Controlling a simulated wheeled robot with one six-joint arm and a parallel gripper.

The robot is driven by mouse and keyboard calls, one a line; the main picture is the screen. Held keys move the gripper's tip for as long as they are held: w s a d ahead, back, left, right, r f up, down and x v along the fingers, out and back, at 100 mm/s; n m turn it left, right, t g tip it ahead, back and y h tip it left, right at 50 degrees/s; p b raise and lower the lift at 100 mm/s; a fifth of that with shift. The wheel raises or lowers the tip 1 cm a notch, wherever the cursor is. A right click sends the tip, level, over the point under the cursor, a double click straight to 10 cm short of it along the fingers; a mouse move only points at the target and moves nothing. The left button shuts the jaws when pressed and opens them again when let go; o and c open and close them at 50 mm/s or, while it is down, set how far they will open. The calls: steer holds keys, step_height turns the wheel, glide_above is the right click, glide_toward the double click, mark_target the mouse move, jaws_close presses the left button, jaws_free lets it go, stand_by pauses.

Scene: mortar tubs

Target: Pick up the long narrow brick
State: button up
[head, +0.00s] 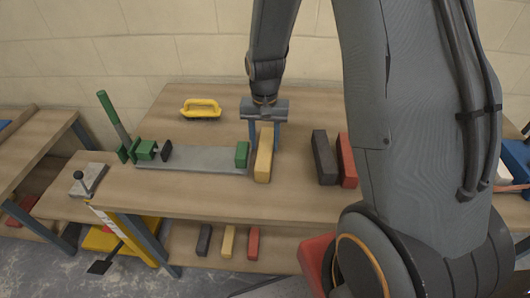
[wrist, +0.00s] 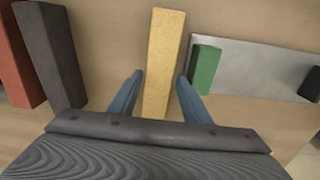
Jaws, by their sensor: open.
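A long narrow yellow brick (head: 263,160) lies on the workbench beside the right end of a grey metal plate. It also shows in the wrist view (wrist: 163,60), running away from me. My gripper (head: 264,142) is open above the brick's far part. In the wrist view its blue fingers (wrist: 159,84) stand on either side of the brick, with a gap at each side. The brick's near end is hidden there by the gripper body. A dark grey brick (head: 324,157) and a red brick (head: 347,160) lie to the right, both thicker-looking.
The grey plate (head: 195,160) carries green blocks, one (head: 242,154) close left of the yellow brick. Smaller bricks (head: 228,240) lie on the lower shelf. Bare bench lies between the yellow and dark bricks.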

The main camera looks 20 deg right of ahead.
mark_target(265, 147)
steer(key=shift+s+f+p, duration=0.15)
steer(key=shift+f+p, duration=0.45)
steer(key=shift+f, duration=1.4)
steer(key=shift+c, duration=0.2)
jaws_close()
